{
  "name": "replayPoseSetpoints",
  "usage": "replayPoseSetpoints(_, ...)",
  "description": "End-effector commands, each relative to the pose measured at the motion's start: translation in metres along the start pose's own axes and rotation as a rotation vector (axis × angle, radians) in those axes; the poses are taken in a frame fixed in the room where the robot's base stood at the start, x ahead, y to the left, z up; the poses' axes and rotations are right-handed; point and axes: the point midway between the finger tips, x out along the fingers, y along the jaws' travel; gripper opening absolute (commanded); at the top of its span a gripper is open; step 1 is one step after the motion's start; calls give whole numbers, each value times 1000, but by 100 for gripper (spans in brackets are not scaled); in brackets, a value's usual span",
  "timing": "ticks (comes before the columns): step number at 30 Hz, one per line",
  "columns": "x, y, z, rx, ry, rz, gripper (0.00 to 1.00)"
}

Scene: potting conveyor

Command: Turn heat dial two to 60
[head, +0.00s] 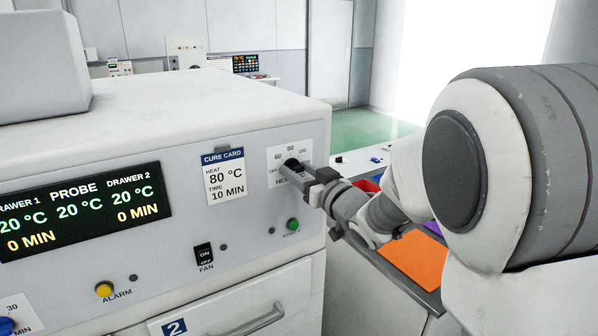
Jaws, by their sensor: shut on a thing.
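The heat dial (292,163) is a small black knob on a white plate at the right end of the oven's front panel. The plate carries marks 60, 80 and 100, with an off mark at the left partly readable. My gripper (297,175) reaches in from the right and is shut on the dial. The fingers cover most of the knob and part of the "HEAT" label, so I cannot tell where the pointer stands. The display (82,212) reads 20 °C and 0 MIN for drawer 1 and drawer 2, and 20 °C for the probe.
A cure card (224,178) reading 80 °C, 10 MIN is left of the dial. Below are a fan switch (204,254), a green start button (292,224) and drawer 2's handle (253,322). An orange sheet (412,259) lies on the bench behind my arm.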

Motion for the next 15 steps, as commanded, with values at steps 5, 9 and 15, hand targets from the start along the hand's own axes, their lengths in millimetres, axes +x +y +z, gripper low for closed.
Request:
replayPoseSetpoints(5, 0, 1, 0, 97, 1, 2, 0)
replayPoseSetpoints(9, 0, 2, 0, 207, 2, 2, 0)
replayPoseSetpoints(15, 0, 2, -1, 381, 0, 1, 0)
